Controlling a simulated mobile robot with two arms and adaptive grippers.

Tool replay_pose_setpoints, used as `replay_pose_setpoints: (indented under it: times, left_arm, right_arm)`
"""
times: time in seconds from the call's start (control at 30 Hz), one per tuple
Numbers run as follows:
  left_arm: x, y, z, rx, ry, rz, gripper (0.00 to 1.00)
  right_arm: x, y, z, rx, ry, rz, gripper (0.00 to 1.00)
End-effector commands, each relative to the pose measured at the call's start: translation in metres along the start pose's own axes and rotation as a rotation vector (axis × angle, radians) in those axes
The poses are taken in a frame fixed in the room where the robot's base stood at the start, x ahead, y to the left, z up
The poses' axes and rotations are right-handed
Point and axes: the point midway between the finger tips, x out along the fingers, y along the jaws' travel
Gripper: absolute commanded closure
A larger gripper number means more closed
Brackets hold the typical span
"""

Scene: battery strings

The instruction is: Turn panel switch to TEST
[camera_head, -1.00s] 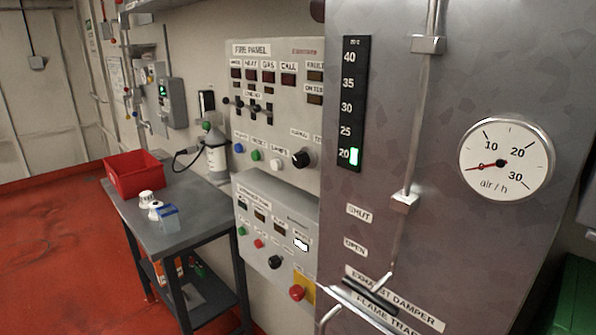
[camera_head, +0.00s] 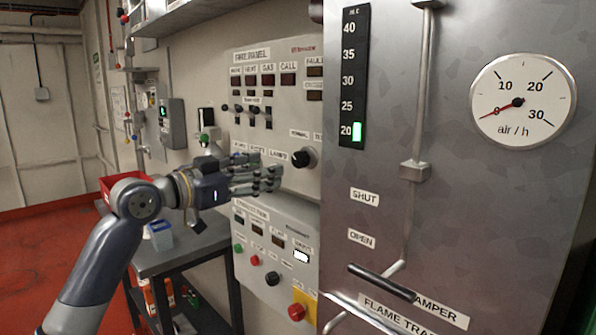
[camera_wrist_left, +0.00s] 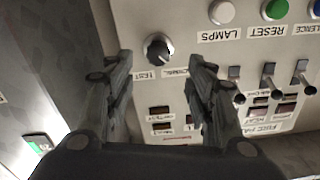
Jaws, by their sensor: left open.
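The fire panel (camera_head: 297,50) is a pale wall box. Its black rotary switch (camera_head: 303,158) sits at the lower right, with a label above it. In the left wrist view the black knob (camera_wrist_left: 158,50) shows upside down between the fingers, beyond their tips, with TEST and NORMAL labels beside it. My left gripper (camera_head: 268,180) is open and empty, in front of the panel's lower part, left of the switch and apart from it. It also shows in the left wrist view (camera_wrist_left: 160,65). It hides the panel's lower left buttons in the head view. My right gripper is out of view.
A metal cabinet (camera_head: 440,180) with a round gauge (camera_head: 522,101) and a lever handle (camera_head: 395,283) stands close on the right. Below the panel is a second control box (camera_head: 275,245). A grey table (camera_head: 190,245) with a red bin (camera_head: 112,184) is at left.

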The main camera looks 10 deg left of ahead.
Motion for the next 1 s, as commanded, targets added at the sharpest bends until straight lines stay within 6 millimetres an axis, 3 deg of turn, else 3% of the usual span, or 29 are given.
replay_pose_setpoints:
  times: [0.17,0.6,0.8,1.0]
  left_arm:
    - [0.010,0.004,-0.009,0.010,0.008,0.012,0.51]
    - [0.086,0.004,-0.008,0.007,0.007,0.009,0.51]
    - [0.102,0.004,-0.007,0.008,0.006,0.008,0.51]
    - [0.106,0.004,-0.007,0.009,0.007,0.007,0.51]
  right_arm:
    - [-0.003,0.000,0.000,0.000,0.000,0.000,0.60]
    - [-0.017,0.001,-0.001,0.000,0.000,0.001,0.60]
    - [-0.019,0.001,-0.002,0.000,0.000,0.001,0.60]
    - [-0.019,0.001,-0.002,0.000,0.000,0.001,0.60]
